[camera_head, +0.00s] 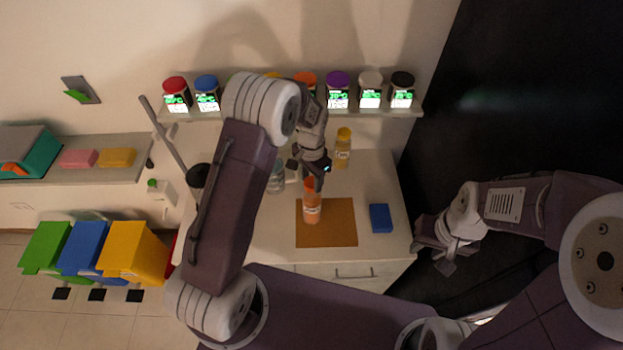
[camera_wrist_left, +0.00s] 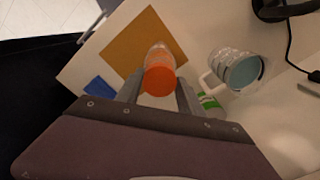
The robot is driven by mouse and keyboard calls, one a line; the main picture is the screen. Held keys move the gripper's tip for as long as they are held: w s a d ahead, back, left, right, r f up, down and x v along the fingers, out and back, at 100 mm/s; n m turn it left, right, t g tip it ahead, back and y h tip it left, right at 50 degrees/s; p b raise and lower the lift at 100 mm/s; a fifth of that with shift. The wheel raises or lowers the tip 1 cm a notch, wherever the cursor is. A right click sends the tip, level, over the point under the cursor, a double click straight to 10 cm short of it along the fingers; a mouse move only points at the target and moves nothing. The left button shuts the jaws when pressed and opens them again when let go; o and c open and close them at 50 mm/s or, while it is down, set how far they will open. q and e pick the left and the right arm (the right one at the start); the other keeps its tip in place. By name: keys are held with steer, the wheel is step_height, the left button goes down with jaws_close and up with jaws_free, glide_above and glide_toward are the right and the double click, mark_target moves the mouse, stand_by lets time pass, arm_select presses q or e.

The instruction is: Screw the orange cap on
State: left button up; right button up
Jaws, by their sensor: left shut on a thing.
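A bottle with an orange cap (camera_head: 310,184) stands upright on an orange-brown mat (camera_head: 340,218) in the head view. My left gripper (camera_head: 313,178) reaches down over it and is shut on the orange cap. In the left wrist view the orange cap (camera_wrist_left: 160,80) lies between the two fingers, with the clear bottle body (camera_wrist_left: 160,52) directly beyond it. Whether the cap is fully seated on the bottle cannot be told. My right gripper (camera_head: 442,252) hangs to the right of the counter, away from the bottle; its fingers look apart and empty.
A yellow-capped bottle (camera_head: 343,150) stands behind the mat. A clear mug (camera_wrist_left: 236,70) is close beside my left gripper. A blue block (camera_head: 380,218) lies right of the mat. A shelf (camera_head: 420,112) with several spice dispensers runs above. Coloured bins (camera_head: 135,255) stand at the left.

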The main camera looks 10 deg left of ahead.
mark_target(311, 183)
arm_select(q)
steer(key=shift+f+b, duration=0.65)
steer(key=shift+f, duration=0.35)
steer(key=o, duration=1.4)
steer(key=shift+r, duration=0.15)
step_height(311, 183, up, 8)
steer(key=b, duration=0.2)
steer(key=shift+b, duration=0.3)
steer(key=shift+r, duration=0.45)
